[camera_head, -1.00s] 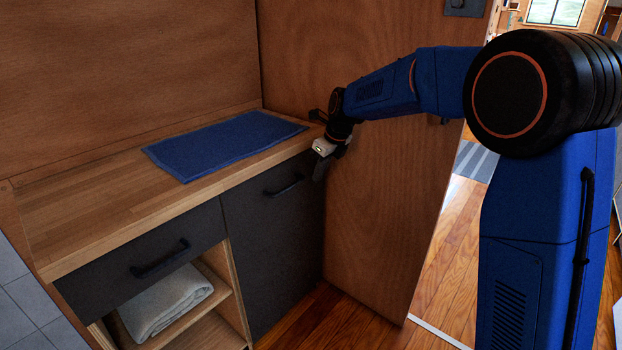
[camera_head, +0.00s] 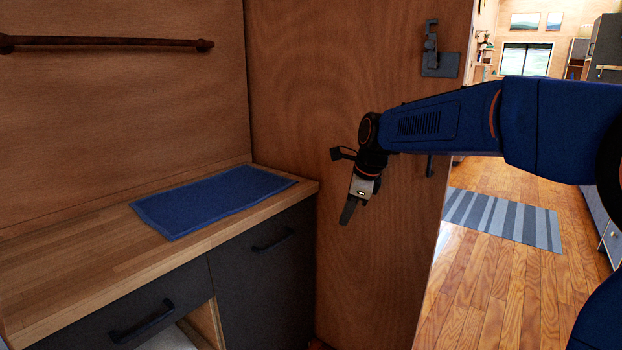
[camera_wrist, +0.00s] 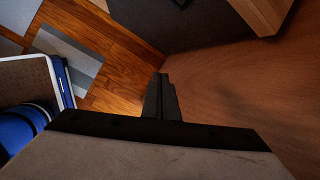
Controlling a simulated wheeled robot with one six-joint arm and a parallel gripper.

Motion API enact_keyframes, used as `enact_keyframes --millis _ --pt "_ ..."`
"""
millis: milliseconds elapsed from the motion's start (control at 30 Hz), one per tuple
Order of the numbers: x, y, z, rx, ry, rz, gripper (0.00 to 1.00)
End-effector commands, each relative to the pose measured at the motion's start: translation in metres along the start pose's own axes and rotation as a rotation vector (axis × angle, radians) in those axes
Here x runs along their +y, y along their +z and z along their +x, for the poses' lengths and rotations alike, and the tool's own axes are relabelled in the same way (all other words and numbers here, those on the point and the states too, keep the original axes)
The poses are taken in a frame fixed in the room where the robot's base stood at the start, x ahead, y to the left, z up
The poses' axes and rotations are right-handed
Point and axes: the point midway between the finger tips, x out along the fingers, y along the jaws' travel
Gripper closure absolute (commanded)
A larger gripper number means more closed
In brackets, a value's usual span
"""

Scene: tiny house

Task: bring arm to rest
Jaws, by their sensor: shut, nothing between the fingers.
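My gripper (camera_head: 347,212) hangs from my blue arm in the head view, pointing down and empty, in front of the brown wooden door. It is to the right of the counter's end and apart from it. In the wrist view the fingers of my gripper (camera_wrist: 161,97) are together, with wood floor and dark cabinet front beyond them.
A blue towel (camera_head: 212,200) lies flat on the wooden counter (camera_head: 90,240), above dark cabinets (camera_head: 265,275). The wooden door (camera_head: 375,285) stands close behind my gripper. At right, a doorway opens onto wood floor with a striped rug (camera_head: 500,218). A towel bar (camera_head: 110,41) is on the wall.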

Motion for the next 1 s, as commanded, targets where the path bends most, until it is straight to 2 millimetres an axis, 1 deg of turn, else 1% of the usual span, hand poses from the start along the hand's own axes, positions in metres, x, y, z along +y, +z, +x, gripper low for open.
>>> enact_keyframes --millis 33,200,367,500,633,767,1000 --pt "0.011 -0.014 -0.011 0.006 -0.012 -0.064 1.0" --pt "0.048 -0.056 -0.038 0.037 -0.035 -0.316 1.0" --pt "0.086 -0.095 -0.057 0.072 -0.05 -0.555 1.0" --pt "0.122 -0.127 -0.069 0.107 -0.055 -0.763 1.0" --pt "0.156 -0.156 -0.076 0.144 -0.054 -0.957 1.0" --pt "0.191 -0.183 -0.079 0.181 -0.046 -1.149 1.0" --pt "0.257 -0.231 -0.074 0.253 -0.008 -1.499 1.0"
